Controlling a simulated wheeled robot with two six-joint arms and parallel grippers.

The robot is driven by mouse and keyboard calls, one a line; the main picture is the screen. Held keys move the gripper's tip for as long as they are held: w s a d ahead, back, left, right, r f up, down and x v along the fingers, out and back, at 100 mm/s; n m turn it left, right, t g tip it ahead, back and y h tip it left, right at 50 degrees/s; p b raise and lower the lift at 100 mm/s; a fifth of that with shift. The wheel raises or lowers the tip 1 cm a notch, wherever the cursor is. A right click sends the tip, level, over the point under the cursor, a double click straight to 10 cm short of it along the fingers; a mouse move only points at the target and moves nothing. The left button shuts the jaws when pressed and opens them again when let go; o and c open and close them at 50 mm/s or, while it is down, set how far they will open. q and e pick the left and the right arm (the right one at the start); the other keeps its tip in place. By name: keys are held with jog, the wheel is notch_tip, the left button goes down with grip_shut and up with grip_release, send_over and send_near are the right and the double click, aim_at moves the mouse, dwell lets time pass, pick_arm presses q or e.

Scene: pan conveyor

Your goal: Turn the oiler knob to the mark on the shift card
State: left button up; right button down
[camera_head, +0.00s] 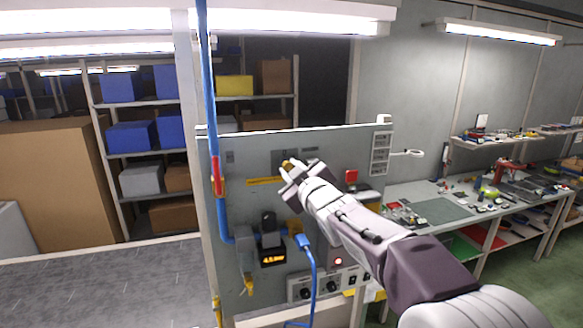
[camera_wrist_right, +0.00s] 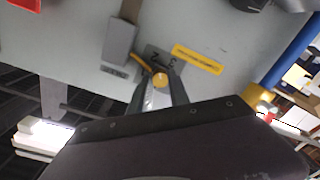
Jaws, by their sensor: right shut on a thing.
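The oiler knob (camera_wrist_right: 160,79) is a small yellow knob on a dark plate with numerals, mounted on the grey panel (camera_head: 228,188). In the right wrist view it sits between my right gripper's fingertips (camera_wrist_right: 160,88), which are shut on it. In the head view my right gripper (camera_head: 287,170) reaches the upper part of the panel and hides most of the knob. A grey-white card with printed rows (camera_head: 380,153) hangs at the panel's upper right; it may be the shift card, but its marks are too small to read. My left gripper is not in view.
A red button (camera_head: 351,176) is right of my gripper. A blue pipe (camera_head: 221,205) runs down the panel's left side. A cluttered workbench (camera_head: 420,190) stands at right.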

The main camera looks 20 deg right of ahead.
jog(key=m, duration=0.5)
jog(key=shift+m+p, duration=0.3)
jog(key=m, duration=0.5)
jog(key=shift+t, duration=0.3)
jog(key=shift+r+m, duration=0.1)
jog(key=shift+m, duration=0.2)
jog(key=c, duration=1.3)
grip_release()
jog(key=shift+o, duration=0.3)
jog(key=shift+f, duration=0.2)
